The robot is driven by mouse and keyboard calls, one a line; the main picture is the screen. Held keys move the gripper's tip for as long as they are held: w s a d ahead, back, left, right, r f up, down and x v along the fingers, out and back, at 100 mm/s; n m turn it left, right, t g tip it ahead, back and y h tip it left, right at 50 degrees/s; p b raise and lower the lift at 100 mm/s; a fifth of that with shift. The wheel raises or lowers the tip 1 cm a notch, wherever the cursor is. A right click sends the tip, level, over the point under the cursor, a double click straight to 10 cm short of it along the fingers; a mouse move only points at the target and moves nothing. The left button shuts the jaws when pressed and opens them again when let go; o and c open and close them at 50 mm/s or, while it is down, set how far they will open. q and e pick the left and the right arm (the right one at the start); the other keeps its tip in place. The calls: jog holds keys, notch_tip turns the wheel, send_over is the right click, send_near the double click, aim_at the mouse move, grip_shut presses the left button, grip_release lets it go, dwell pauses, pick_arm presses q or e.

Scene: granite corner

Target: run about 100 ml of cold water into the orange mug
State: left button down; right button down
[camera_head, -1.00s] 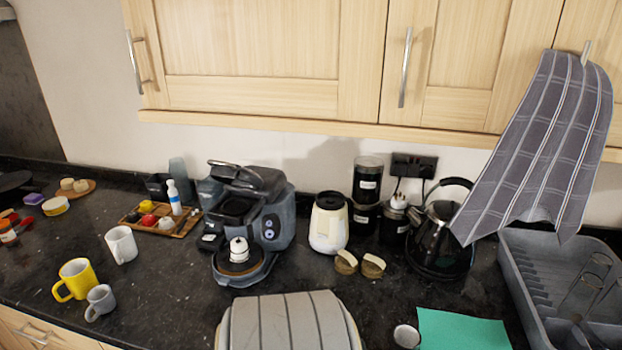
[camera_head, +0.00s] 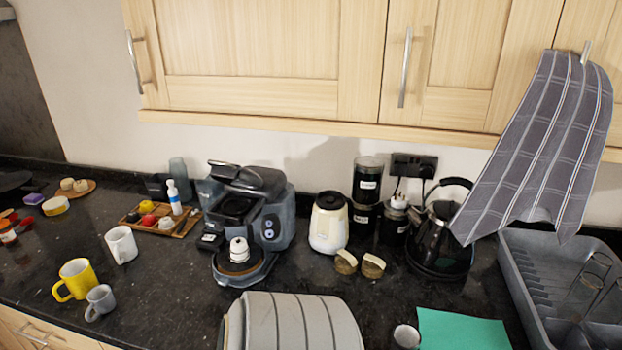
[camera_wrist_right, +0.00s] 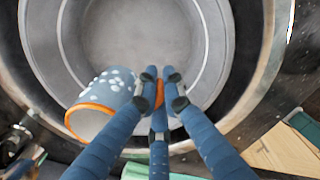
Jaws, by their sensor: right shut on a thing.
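The orange mug (camera_wrist_right: 99,99) is in the right wrist view. Its outside is blue-grey with white spots, and its rim, inside edge and handle are orange. My right gripper (camera_wrist_right: 160,88) has its blue fingers closed on the orange handle. The mug is in front of a round metal sink basin (camera_wrist_right: 150,32), with its mouth towards the lower left of the picture. I cannot tell whether it is upright or whether there is water in it. My left gripper is in neither view.
In the head view, a yellow mug (camera_head: 77,279), a grey mug (camera_head: 100,301) and a white mug (camera_head: 121,244) stand at left. A coffee machine (camera_head: 250,205), kettle (camera_head: 437,240), green mat (camera_head: 462,331) and dish rack (camera_head: 519,282) line the counter. A towel (camera_head: 545,140) hangs right.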

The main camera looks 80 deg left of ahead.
jog(key=shift+r, duration=0.4)
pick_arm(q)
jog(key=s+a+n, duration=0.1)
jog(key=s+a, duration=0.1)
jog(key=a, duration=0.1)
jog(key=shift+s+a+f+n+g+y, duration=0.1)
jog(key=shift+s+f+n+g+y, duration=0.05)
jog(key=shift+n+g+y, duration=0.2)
pick_arm(e)
notch_tip(320, 180, up, 13)
jog(key=shift+r, duration=0.2)
